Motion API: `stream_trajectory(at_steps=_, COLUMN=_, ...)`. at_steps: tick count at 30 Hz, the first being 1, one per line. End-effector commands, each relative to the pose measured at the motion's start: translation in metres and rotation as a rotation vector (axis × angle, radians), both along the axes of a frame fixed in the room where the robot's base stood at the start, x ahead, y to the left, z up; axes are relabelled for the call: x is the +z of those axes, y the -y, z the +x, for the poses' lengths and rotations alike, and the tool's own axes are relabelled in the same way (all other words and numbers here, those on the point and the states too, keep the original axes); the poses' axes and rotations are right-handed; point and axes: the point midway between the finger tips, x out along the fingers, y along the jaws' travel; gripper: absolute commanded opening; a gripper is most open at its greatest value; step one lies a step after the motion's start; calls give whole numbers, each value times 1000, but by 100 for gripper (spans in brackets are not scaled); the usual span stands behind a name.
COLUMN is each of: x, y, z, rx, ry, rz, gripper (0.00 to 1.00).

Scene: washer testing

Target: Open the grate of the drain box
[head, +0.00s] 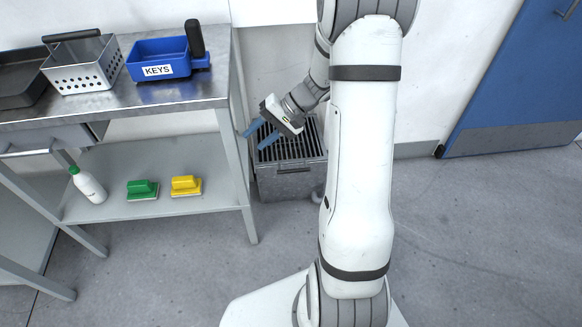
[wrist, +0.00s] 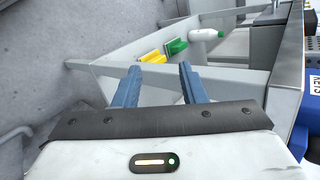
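The drain box (head: 288,184) is a grey metal box on the floor against the wall, right of the steel table. Its dark slatted grate (head: 301,145) lies across the top and looks closed. My gripper (head: 252,140) is at the left part of the grate in the head view, its blue fingers pointing left toward the table leg. The fingers are apart with nothing between them, as the wrist view also shows (wrist: 159,70). The gripper and my arm hide part of the grate. I cannot tell whether the fingers touch it. The box is not recognisable in the wrist view.
The steel table (head: 120,103) stands close left of the box, its leg near my fingers. It holds a perforated basket (head: 84,65) and a blue KEYS bin (head: 158,58). A bottle (head: 89,186), green brush (head: 142,189) and yellow brush (head: 186,186) stand on the lower shelf. Floor at right is clear.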

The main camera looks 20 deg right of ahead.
Motion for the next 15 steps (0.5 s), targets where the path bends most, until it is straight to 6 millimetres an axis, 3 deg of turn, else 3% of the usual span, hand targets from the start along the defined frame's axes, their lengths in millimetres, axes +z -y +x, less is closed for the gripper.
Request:
stream_trajectory(at_steps=1, x=-41, y=12, z=14, rx=-52, ry=2, rz=56, gripper=38)
stream_trajectory(at_steps=5, x=-108, y=43, z=46, rx=-184, ry=48, rz=182, gripper=38)
stream_trajectory(at_steps=9, x=-187, y=84, z=73, rx=-349, ry=117, rz=290, gripper=38)
stream_trajectory(at_steps=15, x=-304, y=148, z=92, rx=-599, ry=233, rz=379, gripper=38)
